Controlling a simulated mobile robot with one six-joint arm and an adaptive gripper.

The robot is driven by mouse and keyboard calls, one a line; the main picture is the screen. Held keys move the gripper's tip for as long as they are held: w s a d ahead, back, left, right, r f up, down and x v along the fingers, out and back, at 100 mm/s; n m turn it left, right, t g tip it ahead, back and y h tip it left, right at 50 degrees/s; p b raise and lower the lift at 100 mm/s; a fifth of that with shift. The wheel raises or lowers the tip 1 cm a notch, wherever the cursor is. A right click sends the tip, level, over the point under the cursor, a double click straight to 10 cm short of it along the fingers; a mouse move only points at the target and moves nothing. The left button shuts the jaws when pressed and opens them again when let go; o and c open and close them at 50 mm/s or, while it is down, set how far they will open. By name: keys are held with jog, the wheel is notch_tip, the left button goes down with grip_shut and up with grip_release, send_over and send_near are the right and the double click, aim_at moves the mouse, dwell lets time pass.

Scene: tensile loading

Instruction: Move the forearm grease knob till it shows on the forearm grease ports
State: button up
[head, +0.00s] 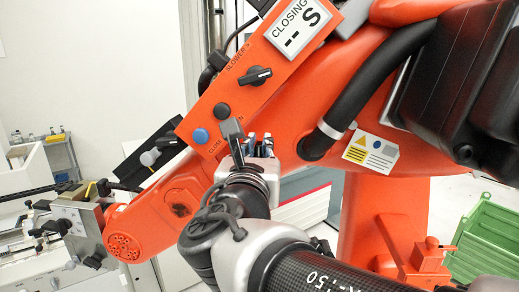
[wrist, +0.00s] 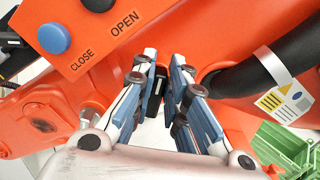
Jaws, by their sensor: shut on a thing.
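My gripper (head: 259,142) is at the lower edge of the orange arm, right of the blue button. In the wrist view its two blue-padded fingers (wrist: 164,72) reach onto the orange surface and are shut on a small dark part with a pale mark, which I take to be the forearm grease knob (wrist: 153,94). The fingers hide most of it, and I cannot read its setting. In the head view it is hidden behind the gripper. I cannot pick out any lettering that names the forearm grease ports.
A panel on the arm carries a blue CLOSE button (wrist: 53,39), a black OPEN button (head: 222,110), a black dial (head: 255,76) and a CLOSING display (head: 298,29). A black hose (head: 375,78) and a label (head: 370,150) lie right. A green crate (head: 490,240) stands lower right.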

grip_shut()
jog(key=shift+b, duration=0.5)
jog(key=m+b, duration=0.4)
jog(key=b, duration=0.2)
jog(key=d+f+m+b, duration=0.1)
jog(key=m+b, duration=0.4)
jog(key=b, duration=0.1)
jog(key=d+m+b, duration=0.1)
jog(key=m+b, duration=0.4)
jog(key=b, duration=0.1)
jog(key=shift+s+d+f, duration=0.1)
jog(key=shift+d+f, duration=0.05)
jog(key=shift+f, duration=0.25)
jog(key=shift+m+b, duration=0.4)
jog(key=shift+b, duration=0.05)
jog(key=o, duration=0.6)
grip_release()
jog(key=shift+o, duration=0.2)
